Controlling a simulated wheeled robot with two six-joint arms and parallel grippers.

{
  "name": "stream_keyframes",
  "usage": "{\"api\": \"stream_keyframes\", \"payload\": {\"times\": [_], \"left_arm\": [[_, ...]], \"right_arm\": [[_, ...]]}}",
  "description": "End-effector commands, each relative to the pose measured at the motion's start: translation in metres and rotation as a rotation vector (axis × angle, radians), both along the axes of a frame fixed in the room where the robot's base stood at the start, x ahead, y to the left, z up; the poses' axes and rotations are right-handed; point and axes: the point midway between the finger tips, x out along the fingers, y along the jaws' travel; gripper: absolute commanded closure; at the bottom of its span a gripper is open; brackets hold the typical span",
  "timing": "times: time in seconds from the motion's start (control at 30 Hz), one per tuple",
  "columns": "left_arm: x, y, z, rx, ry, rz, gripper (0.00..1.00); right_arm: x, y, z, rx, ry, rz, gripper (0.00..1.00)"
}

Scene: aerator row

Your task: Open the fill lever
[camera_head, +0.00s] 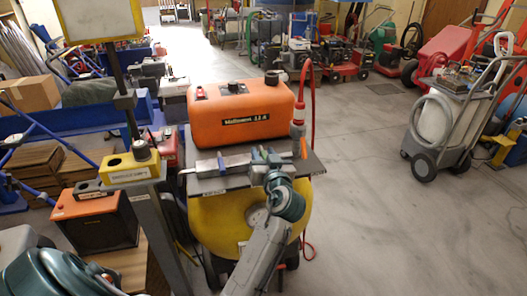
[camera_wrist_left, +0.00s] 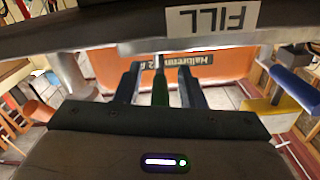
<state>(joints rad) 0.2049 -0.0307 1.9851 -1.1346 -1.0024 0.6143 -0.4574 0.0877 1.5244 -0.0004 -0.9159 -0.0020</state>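In the left wrist view a lever with a green grip (camera_wrist_left: 160,92) and a grey rod stands between the two dark fingers of my left gripper (camera_wrist_left: 159,72). A gap shows on each side of the grip, so the gripper is open around it. A white FILL label (camera_wrist_left: 212,18), upside down in this view, is on the grey edge above. In the head view my left gripper (camera_head: 264,157) is at the grey plate in front of the orange tank (camera_head: 240,108); the lever cannot be made out clearly there. My right gripper is not in view.
A red hose (camera_head: 312,95) rises at the tank's right side. A yellow drum (camera_head: 215,222) is under the plate. A grey wheeled cart (camera_head: 450,122) is at right. Floor between is clear.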

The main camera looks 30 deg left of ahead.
Motion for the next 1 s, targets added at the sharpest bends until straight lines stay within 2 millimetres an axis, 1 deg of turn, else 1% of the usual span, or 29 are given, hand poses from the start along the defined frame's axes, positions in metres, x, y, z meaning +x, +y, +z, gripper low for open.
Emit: {"api": "stream_keyframes", "payload": {"times": [0.1,0.13,0.27,0.3,0.53,0.63,0.7,1.0], "left_arm": [[0.000,0.000,0.000,0.000,0.000,0.000,0.64],[0.000,0.000,0.000,0.000,0.000,0.000,0.66],[0.000,0.000,0.000,0.000,0.000,0.000,0.91],[0.000,0.000,0.000,0.000,0.000,0.000,0.99],[0.000,0.000,0.000,0.001,0.000,-0.005,1.00],[-0.001,0.002,0.001,0.002,0.000,-0.038,1.00],[-0.003,0.004,0.002,0.004,0.001,-0.084,1.00],[-0.007,0.010,0.003,0.008,0.001,-0.321,1.00]], "right_arm": [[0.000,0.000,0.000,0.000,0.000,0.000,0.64],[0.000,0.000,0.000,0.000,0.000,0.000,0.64],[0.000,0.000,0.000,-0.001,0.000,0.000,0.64],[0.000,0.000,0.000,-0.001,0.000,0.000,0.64],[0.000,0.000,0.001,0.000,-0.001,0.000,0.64],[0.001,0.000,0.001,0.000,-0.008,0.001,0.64],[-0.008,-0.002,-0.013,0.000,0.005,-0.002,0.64],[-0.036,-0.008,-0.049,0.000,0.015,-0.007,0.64]]}}
